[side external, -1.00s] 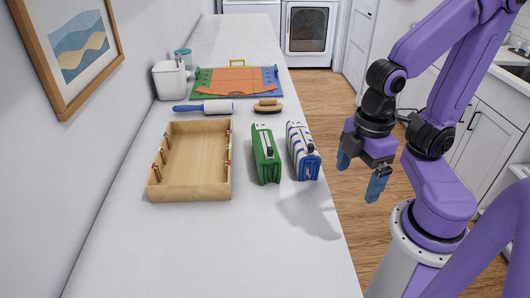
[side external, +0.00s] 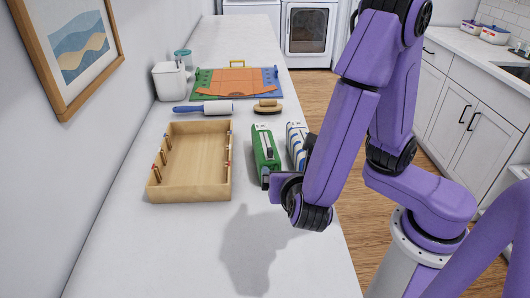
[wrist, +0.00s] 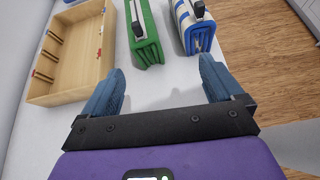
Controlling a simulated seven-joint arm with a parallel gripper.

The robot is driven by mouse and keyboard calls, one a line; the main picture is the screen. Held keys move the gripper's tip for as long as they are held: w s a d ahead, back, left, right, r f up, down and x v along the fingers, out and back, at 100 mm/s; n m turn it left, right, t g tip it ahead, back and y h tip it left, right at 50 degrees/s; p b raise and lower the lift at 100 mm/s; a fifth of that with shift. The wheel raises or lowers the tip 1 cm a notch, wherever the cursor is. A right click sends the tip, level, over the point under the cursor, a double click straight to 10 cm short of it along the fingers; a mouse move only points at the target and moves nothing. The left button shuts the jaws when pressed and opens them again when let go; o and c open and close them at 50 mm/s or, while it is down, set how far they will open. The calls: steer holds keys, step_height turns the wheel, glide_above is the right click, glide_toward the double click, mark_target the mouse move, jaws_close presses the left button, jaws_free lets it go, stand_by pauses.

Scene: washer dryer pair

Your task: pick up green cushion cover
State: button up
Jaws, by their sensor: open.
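The green cushion cover (side external: 264,146) is a folded green bundle with a dark clip and white piece on top. It stands on the white counter, right of the wooden tray. It also shows at the top of the wrist view (wrist: 145,36). My gripper (wrist: 157,78) is open and empty, with its two blue fingers below the green cover in the wrist view, apart from it.
A blue-and-white striped folded cover (wrist: 194,27) stands just right of the green one. The wooden tray (side external: 192,196) with small pegs is on the left. A lint roller (side external: 205,108), brush (side external: 267,105) and coloured board (side external: 205,82) lie behind. The front counter is clear.

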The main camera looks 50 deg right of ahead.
steer(key=a+n+t, duration=0.1)
steer(key=a+n, duration=0.1)
glide_toward(265, 152)
steer(key=x, duration=0.7)
steer(key=s+f+x, duration=0.1)
steer(key=x, duration=0.3)
steer(key=shift+d+f, duration=0.1)
steer(key=shift+d, duration=0.05)
steer(key=shift+c, duration=0.3)
steer(key=shift+t, duration=0.3)
steer(key=c, duration=1.2)
steer(key=shift+r, duration=0.2)
